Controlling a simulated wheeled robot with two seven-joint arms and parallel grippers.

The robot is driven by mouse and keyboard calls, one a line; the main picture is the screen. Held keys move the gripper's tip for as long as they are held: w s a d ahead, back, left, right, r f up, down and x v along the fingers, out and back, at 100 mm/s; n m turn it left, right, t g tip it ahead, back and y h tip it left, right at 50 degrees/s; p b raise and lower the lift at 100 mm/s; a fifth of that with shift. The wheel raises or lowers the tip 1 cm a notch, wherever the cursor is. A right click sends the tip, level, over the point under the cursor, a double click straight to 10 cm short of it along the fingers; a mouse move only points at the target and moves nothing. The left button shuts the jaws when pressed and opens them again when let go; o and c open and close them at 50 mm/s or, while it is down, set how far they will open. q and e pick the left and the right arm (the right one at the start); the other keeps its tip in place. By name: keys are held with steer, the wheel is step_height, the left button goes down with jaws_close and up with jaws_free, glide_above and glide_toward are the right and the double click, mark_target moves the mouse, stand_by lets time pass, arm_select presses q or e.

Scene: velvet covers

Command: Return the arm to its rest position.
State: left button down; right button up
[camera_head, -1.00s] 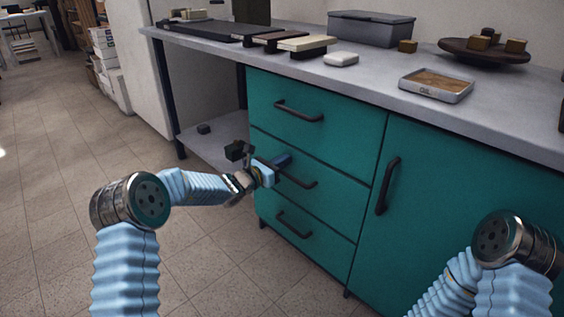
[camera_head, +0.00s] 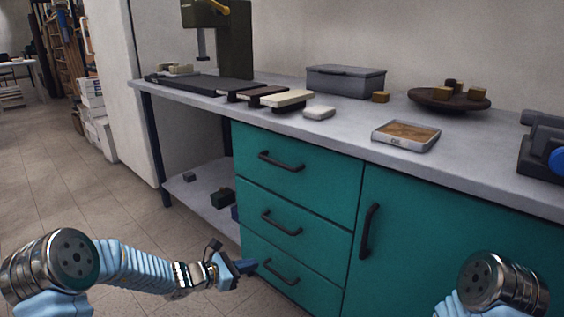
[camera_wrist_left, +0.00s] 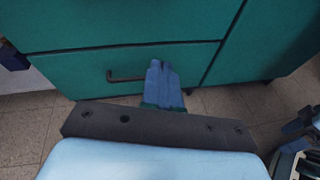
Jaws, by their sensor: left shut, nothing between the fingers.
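My left arm comes in from the lower left in the head view. Its gripper (camera_head: 246,267) is shut and empty, in front of the lowest drawer's black handle (camera_head: 281,273). In the left wrist view the blue fingers (camera_wrist_left: 162,85) are together, with the lowest drawer handle (camera_wrist_left: 126,76) just behind and left of them in the picture. I cannot tell the exact gap to the handle. My right arm (camera_head: 490,290) shows at the lower right of the head view; its gripper is out of frame.
The teal cabinet (camera_head: 420,240) has its drawers and door shut. On the grey worktop (camera_head: 345,130) are a grey box (camera_head: 345,81), a tray (camera_head: 406,135), a round brown dish (camera_head: 449,100) and a dark green machine (camera_head: 222,40). Open tiled floor (camera_head: 110,210) lies to the left.

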arm_select(q)
steer(key=s+f+m+g+y+p, duration=0.2)
steer(key=s+f+m+g+p, duration=0.1)
steer(key=s+m, duration=0.4)
steer(key=s+d+f+m+g+y+p, duration=0.1)
steer(key=s+f+m, duration=0.5)
steer(key=s, duration=0.7)
steer(key=s+d+f+m+g+y+p, duration=0.1)
steer(key=s+f+m+g+y+p, duration=0.3)
steer(key=s+m, duration=0.5)
steer(key=shift+s+d+f+m+g+p, duration=0.3)
steer(key=shift+s+f+m+p, duration=0.15)
steer(key=shift+s, duration=0.55)
